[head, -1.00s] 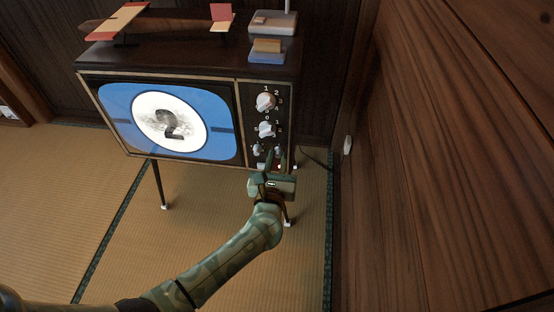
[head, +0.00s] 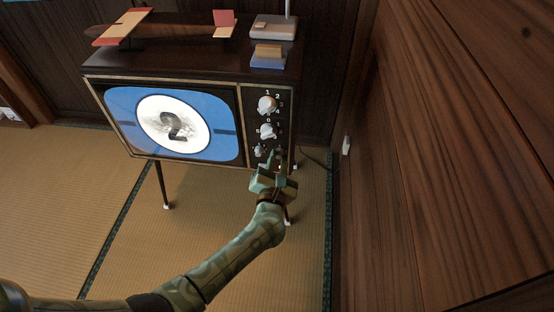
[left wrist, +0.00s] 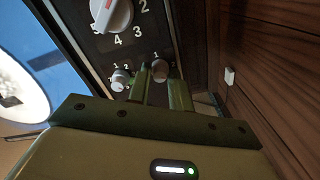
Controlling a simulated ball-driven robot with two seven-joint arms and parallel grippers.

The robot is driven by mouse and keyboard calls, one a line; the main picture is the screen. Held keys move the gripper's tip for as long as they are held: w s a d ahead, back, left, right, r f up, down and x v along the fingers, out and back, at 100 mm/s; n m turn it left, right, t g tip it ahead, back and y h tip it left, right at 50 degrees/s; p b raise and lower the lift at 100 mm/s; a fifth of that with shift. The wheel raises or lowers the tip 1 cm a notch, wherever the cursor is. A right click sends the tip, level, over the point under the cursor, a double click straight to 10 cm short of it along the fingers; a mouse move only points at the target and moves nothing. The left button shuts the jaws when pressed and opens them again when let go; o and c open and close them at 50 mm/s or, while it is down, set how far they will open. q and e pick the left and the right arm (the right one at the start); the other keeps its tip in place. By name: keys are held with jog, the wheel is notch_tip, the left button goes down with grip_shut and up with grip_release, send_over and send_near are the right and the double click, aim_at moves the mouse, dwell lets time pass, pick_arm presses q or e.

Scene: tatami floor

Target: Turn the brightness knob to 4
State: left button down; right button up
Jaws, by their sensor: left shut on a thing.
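A television (head: 172,163) with a lit screen carries a knob panel on its right side. Two large white knobs, an upper one (head: 266,104) and a lower one (head: 267,131), sit above two small knobs. The left small knob (head: 257,151) is free and also shows in the left wrist view (left wrist: 120,80). My left gripper (head: 275,161) is at the lower right of the panel, shut on the right small knob (left wrist: 160,70). In the left wrist view its fingers stand on either side of that knob. Which knob is brightness cannot be read. My right gripper is out of view.
A model plane (head: 165,23) and a small device with an aerial (head: 273,27) stand on the television. A wooden wall (head: 440,150) rises close on the right. The tatami floor (head: 225,215) in front is clear.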

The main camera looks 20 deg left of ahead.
pick_arm(q)
jog(key=m+p, duration=0.1)
jog(key=m, duration=0.2)
jog(key=shift+m, duration=0.4)
jog(key=m, duration=0.2)
jog(key=shift+m+p, duration=0.4)
jog(key=m+p, duration=0.1)
jog(key=m, duration=0.3)
jog(key=shift+d+m, duration=0.1)
jog(key=shift+m, duration=0.2)
jog(key=m, duration=0.4)
jog(key=shift+f+p, duration=0.1)
jog(key=shift+p, duration=0.25)
jog(key=m, duration=0.7)
jog(key=shift+f+m+p, duration=0.1)
jog(key=shift+m+p, duration=0.2)
jog(key=shift+p, duration=0.1)
jog(key=m, duration=0.4)
jog(key=shift+m, duration=1.7)
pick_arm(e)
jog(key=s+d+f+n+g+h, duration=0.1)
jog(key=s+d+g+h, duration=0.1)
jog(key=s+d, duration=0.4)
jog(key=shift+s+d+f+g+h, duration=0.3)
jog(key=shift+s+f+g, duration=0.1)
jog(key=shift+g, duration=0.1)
